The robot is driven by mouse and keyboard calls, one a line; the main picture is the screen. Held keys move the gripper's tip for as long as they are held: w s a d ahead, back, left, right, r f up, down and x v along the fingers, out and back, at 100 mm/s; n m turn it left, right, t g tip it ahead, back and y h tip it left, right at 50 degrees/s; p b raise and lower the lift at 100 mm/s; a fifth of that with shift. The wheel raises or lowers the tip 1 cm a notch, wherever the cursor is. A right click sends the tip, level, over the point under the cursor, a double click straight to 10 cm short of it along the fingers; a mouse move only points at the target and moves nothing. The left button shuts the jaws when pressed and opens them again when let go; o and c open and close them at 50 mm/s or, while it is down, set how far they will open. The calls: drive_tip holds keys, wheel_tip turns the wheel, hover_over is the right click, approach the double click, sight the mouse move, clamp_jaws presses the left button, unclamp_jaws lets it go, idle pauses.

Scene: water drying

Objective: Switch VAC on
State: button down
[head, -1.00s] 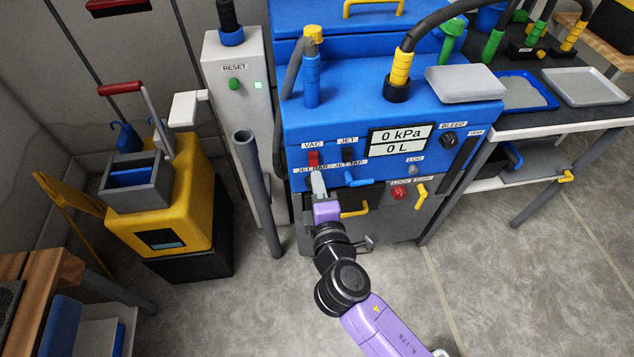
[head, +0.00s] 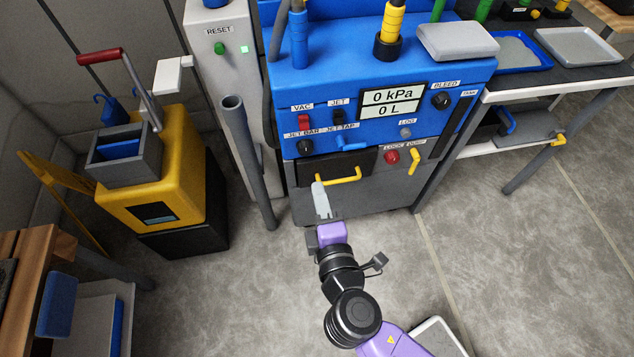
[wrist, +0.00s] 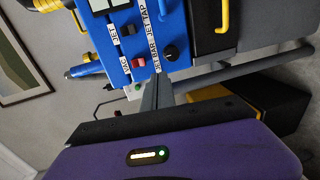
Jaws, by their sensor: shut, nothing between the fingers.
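The VAC switch (head: 304,122) is a red rocker under the VAC label on the front of the blue machine (head: 420,80). It also shows in the wrist view (wrist: 138,62), near the black jet bar knob (wrist: 171,52). The display (head: 393,103) reads 0 kPa and 0 L. My gripper (head: 320,190) is below the switch, in front of the grey lower cabinet, apart from the panel. Its fingers look closed together and empty.
A black JET switch (head: 339,117) sits right of VAC. A blue jet tap lever (head: 349,141) and a yellow handle (head: 345,176) stick out below.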

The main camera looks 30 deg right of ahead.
sight(306, 128)
idle(0.3)
drive_tip(key=shift+g, duration=0.3)
drive_tip(key=r+p, duration=0.2)
drive_tip(key=r, duration=0.1)
drive_tip(key=r+p, duration=0.2)
drive_tip(key=r, duration=0.1)
drive_tip(key=shift+s, duration=0.2)
drive_tip(key=x, duration=1.4)
drive_tip(key=shift+f, duration=0.1)
